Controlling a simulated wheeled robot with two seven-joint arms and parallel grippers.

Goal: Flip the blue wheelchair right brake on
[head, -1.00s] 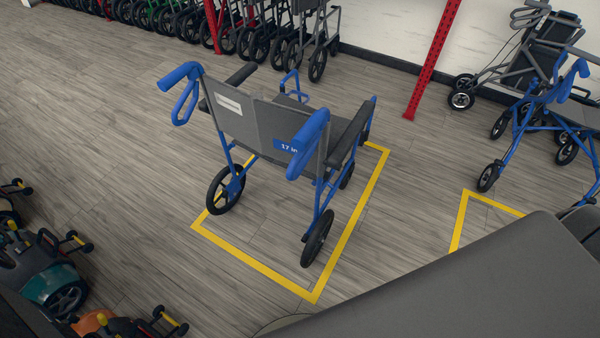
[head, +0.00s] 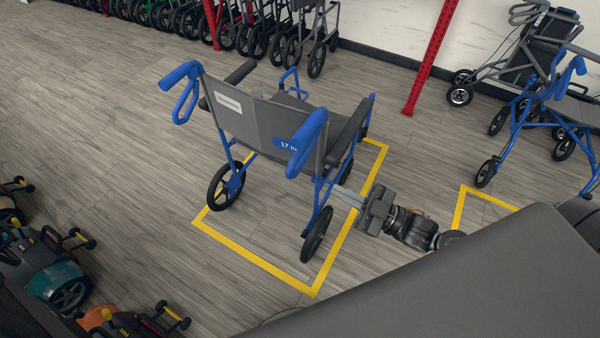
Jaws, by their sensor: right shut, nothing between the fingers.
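The blue wheelchair (head: 255,120) stands upright with its back toward me, inside a yellow floor outline. Its right push handle (head: 306,142) is blue, and its right rear wheel (head: 317,235) is black. I cannot make out the right brake lever; the frame and wheel area hide it. My right gripper (head: 346,194) comes in from the lower right, shut and empty. Its fingers point left at the wheelchair's right side frame, just above the rear wheel. I cannot tell whether they touch it. My left gripper is not in view.
A blue rollator (head: 545,115) and a grey folded one (head: 535,55) stand at the right. A red post (head: 432,58) rises behind the wheelchair. Scooters (head: 60,275) stand at lower left. Floor left of the wheelchair is clear.

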